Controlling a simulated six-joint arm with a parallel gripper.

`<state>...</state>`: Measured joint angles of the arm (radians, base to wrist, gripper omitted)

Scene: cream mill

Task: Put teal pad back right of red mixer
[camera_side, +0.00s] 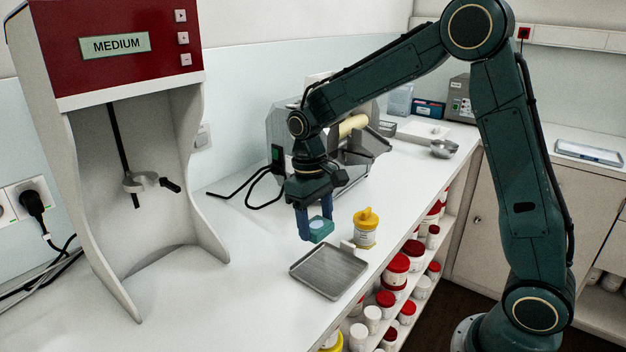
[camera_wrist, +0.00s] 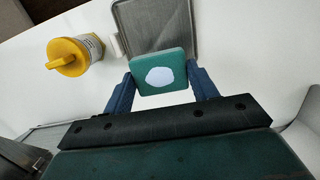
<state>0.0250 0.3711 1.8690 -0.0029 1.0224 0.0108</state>
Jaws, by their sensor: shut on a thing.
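The red mixer (camera_side: 118,50) is the tall cabinet at the left of the side view, with a red top, a "MEDIUM" label and an open white bay with a stirrer. It is not recognisable in the wrist view.
A metal tray (camera_side: 329,270) lies on the counter (camera_side: 240,290) near the pad. A yellow-lidded jar (camera_side: 366,228) stands behind the tray, near the counter edge. A grey machine (camera_side: 350,160) stands behind my gripper. The counter between mixer and tray is clear; a black cable lies further back.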

